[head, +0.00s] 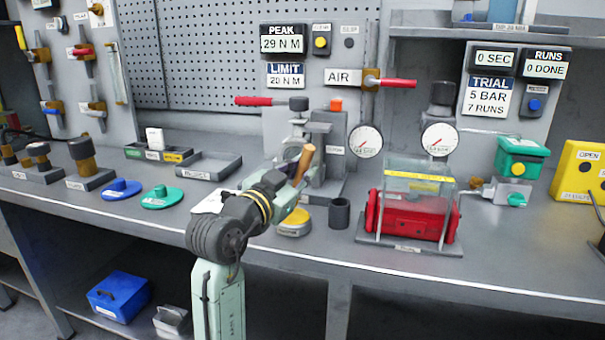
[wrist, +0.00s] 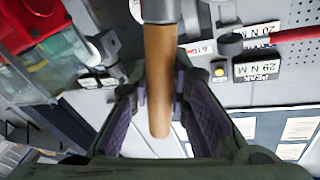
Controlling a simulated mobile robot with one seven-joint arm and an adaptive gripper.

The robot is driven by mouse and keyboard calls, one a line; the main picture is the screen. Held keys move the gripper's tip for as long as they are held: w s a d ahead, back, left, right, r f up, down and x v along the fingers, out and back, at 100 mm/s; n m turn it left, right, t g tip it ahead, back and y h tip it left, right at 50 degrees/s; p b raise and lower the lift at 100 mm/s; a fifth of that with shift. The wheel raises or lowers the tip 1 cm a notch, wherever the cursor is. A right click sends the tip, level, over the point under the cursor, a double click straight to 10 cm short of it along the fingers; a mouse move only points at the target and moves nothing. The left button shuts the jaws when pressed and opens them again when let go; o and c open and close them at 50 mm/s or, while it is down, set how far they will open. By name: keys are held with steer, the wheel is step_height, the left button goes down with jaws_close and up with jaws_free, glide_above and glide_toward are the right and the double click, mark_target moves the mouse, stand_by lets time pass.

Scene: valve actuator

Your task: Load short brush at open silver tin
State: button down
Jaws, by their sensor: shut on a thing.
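The short brush (head: 303,165) has a brown wooden handle and stands tilted above the bench. My gripper (head: 294,186) is shut on this handle. In the wrist view the handle (wrist: 158,85) passes between the purple finger pads of my gripper (wrist: 160,92), and a grey part (wrist: 160,10) shows at the picture's top edge; the bristles are not clear. A low round tin with a silver wall (head: 293,233) and yellow top or filling sits on the bench just below and beside my gripper. My arm partly hides its left side.
A dark grey cup (head: 339,213) stands right of the tin. Further right is a red cylinder (head: 412,215) in a clear-shielded rig. A grey press stand (head: 328,150) rises behind my gripper. Blue (head: 121,189) and green (head: 162,197) discs and an empty tray (head: 208,167) lie left.

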steer(key=shift+r+p, duration=1.35)
steer(key=shift+r, duration=0.9)
